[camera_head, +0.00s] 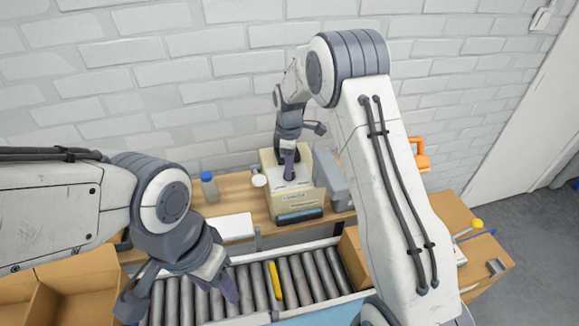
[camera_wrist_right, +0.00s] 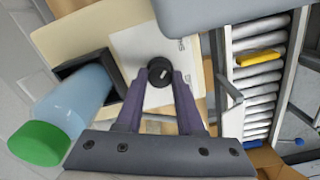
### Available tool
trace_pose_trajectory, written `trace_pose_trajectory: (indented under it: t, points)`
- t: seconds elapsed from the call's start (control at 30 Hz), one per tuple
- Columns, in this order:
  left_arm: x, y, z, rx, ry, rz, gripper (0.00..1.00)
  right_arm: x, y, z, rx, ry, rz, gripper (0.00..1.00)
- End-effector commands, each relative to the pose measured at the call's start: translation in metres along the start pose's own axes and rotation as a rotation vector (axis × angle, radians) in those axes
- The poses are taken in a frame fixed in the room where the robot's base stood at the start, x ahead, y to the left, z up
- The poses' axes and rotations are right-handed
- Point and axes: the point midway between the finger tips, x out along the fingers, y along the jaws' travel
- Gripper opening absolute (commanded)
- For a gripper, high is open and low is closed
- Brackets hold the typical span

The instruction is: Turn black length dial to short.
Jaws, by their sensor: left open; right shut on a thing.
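The black length dial (camera_wrist_right: 160,71) sits on a white plate (camera_wrist_right: 130,45) on top of a beige machine (camera_head: 293,205). In the right wrist view, the purple fingertips of my right gripper (camera_wrist_right: 159,76) are closed on the dial from both sides. A small pale mark shows on the dial, but its setting cannot be read. In the head view my right gripper (camera_head: 289,165) points down onto the machine's top and hides the dial. My left gripper (camera_head: 181,293) is open and empty above the roller conveyor.
A green-capped bluish bottle (camera_wrist_right: 72,102) is left of the dial in the wrist view. A blue-capped bottle (camera_head: 209,188) stands left of the machine, and a grey panel (camera_head: 331,180) at its right. A yellow piece (camera_head: 274,281) lies on the conveyor rollers (camera_head: 300,281). An open cardboard box (camera_head: 75,285) is at lower left.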

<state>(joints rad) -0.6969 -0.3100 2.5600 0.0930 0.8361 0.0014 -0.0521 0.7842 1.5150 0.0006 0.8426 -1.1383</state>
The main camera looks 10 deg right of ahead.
Motion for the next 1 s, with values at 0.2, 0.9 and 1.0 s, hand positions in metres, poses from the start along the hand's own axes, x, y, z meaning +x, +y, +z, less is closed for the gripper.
trace_pose_trajectory:
  t: [0.2, 0.9, 1.0]
  points:
    - [0.0, 0.0, 0.0, 0.0, 0.0, 0.0, 0.5, -0.001, 0.001, -0.001, -0.002, 0.001, 0.004, 0.6]
    - [0.016, -0.001, 0.001, 0.001, 0.0, 0.0, 0.5, -0.054, 0.001, -0.001, 0.0, 0.003, 0.007, 0.67]
    - [0.019, -0.001, 0.001, 0.001, 0.0, 0.0, 0.5, -0.073, 0.001, -0.001, 0.0, 0.002, 0.006, 0.67]
